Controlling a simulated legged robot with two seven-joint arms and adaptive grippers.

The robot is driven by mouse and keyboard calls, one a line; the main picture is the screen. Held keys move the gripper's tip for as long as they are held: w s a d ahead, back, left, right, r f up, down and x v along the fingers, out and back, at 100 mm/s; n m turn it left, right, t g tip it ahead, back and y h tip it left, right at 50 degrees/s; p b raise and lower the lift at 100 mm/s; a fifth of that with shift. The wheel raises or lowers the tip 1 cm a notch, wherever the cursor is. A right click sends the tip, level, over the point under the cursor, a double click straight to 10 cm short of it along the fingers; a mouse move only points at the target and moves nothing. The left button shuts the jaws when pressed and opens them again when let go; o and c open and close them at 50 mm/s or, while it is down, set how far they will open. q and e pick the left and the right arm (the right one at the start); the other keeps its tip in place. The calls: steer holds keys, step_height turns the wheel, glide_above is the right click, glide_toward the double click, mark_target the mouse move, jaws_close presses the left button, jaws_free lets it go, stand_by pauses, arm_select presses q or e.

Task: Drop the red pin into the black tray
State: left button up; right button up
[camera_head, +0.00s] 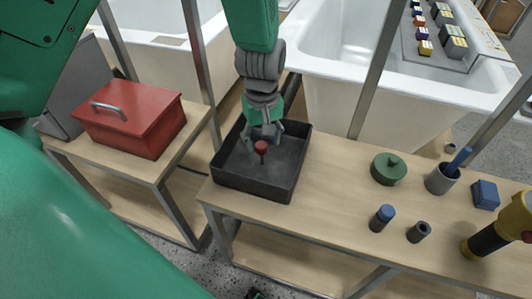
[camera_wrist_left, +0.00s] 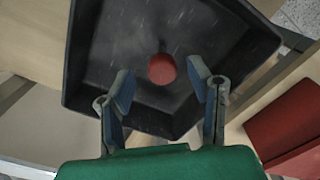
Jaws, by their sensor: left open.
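The red pin (camera_head: 261,147) shows its round red head upward, with a short darker stem below, inside the outline of the black tray (camera_head: 250,190). In the left wrist view the red head (camera_wrist_left: 161,69) lies just beyond and between the fingertips, with the dark tray floor behind it. My left gripper (camera_head: 263,134) points down over the tray, and its fingers (camera_wrist_left: 160,88) are spread with gaps to the pin. I cannot tell whether the pin's lower end touches the tray floor. My right gripper is not in view.
The tray stands at the left end of a wooden bench (camera_head: 320,215). A green lidded pot (camera_head: 388,170), a blue-topped peg (camera_head: 382,218), a grey cup (camera_head: 441,180) and a yellow-black tool (camera_head: 505,228) stand right. A red box (camera_head: 130,118) sits on the left bench.

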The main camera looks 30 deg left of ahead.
arm_select(q)
step_height(320, 180, up, 10)
stand_by(0.3)
stand_by(0.3)
